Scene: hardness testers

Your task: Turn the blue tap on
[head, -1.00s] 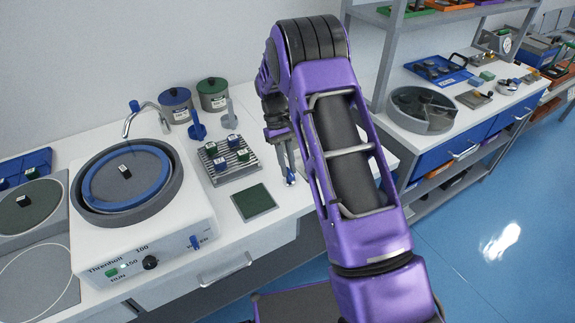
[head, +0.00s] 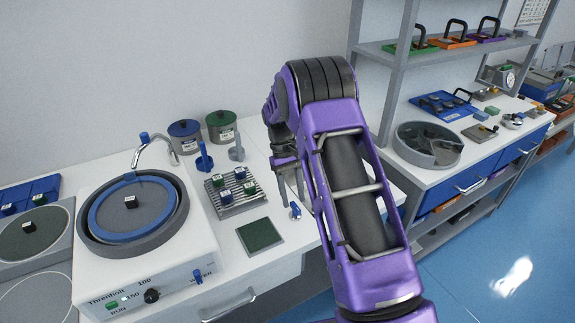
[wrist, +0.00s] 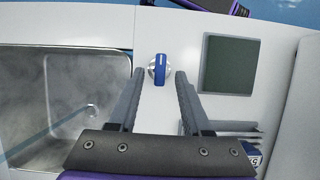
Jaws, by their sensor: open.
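A blue tap handle (wrist: 159,69) on a round silver base sits on the white counter, with its bar along the picture's vertical in the wrist view. It also shows in the head view (head: 295,211), just below my fingertips. My gripper (wrist: 159,82) is open and empty, with one finger on each side of the handle in the wrist view. I see no clear contact, and the height gap is hard to judge. My gripper (head: 290,195) is partly hidden by my purple arm in the head view.
A steel sink (wrist: 85,90) lies left of the handle in the wrist view. A dark green pad (head: 260,235) and a slotted rack (head: 236,192) with small blocks are close by. A polishing machine (head: 115,290) with its own blue lever (head: 197,276) stands further left.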

